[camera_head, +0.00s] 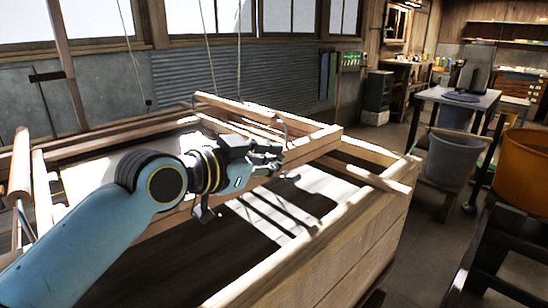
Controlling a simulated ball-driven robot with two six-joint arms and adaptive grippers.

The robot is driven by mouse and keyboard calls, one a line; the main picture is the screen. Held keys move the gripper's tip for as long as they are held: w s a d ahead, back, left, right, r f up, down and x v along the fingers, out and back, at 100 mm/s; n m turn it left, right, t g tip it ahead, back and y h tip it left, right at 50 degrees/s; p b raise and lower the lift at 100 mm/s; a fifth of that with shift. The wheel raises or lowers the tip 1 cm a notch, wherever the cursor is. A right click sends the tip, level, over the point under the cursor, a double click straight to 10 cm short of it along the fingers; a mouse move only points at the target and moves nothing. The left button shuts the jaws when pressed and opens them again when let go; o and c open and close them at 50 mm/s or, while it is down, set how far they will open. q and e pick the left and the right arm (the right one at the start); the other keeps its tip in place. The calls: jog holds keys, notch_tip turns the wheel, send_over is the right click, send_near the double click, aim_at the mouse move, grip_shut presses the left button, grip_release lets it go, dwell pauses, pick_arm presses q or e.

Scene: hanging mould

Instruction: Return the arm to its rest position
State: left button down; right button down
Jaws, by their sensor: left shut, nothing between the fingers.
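My left arm comes in from the lower left over a large wooden vat (362,240). My left gripper (279,155) is shut and empty in front of a wooden mould frame (318,139). The frame hangs on thin cords above the far part of the vat. From this angle I cannot tell whether the gripper touches the frame. Part of the frame is hidden behind my gripper and wrist. My right gripper is not in view.
A grey bucket (450,158) and an orange tub (525,172) stand at the right. Wooden rails (20,165) rise at the left. Open floor (395,138) lies right of the vat.

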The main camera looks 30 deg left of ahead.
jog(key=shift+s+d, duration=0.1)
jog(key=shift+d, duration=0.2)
